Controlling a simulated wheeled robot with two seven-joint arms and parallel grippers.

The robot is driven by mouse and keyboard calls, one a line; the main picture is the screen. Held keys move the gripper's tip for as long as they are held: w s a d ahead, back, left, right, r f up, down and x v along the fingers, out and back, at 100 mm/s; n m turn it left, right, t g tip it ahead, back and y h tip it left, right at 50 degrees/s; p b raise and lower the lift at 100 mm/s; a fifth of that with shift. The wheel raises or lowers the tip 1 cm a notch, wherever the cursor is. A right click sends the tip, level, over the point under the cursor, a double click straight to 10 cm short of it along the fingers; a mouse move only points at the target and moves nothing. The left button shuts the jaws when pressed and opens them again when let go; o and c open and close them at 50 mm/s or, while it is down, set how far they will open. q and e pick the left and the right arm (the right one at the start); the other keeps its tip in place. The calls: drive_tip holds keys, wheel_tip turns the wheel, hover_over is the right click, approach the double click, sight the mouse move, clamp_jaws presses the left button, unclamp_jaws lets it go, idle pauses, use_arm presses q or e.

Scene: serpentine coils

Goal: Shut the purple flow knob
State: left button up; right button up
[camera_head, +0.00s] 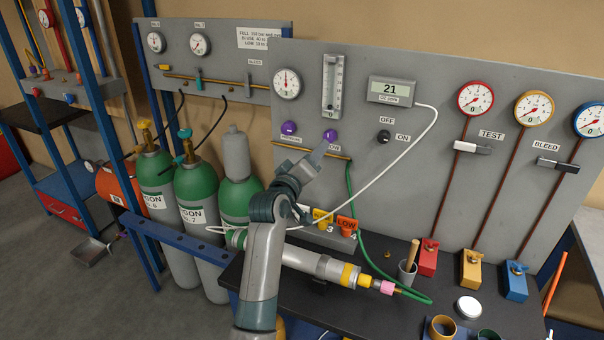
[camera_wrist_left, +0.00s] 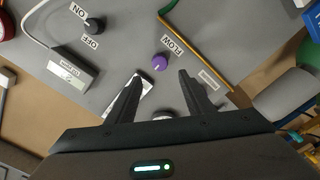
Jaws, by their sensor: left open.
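The purple flow knob (camera_head: 330,135) is on the grey panel below the flow meter tube. It also shows in the left wrist view (camera_wrist_left: 160,62), beside its FLOW label. My left gripper (camera_head: 320,152) is just below and in front of it, partly covering the label in the head view. In the left wrist view my left gripper (camera_wrist_left: 159,77) is open and empty, its two fingers apart. The knob appears between and slightly beyond the fingertips; I cannot tell whether they touch it. My right gripper is not in view.
A second purple knob (camera_head: 289,127) is to the left on the panel. A black ON/OFF knob (camera_head: 384,137) is to the right. A green hose (camera_head: 349,190) and a white cable (camera_head: 421,131) hang close by. Green gas cylinders (camera_head: 197,187) stand at left.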

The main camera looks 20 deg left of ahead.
use_arm(q)
drive_tip(key=s+b, duration=0.1)
drive_tip(key=s, duration=0.6)
drive_tip(key=shift+s+a+b, duration=0.15)
drive_tip(key=shift+b, duration=0.15)
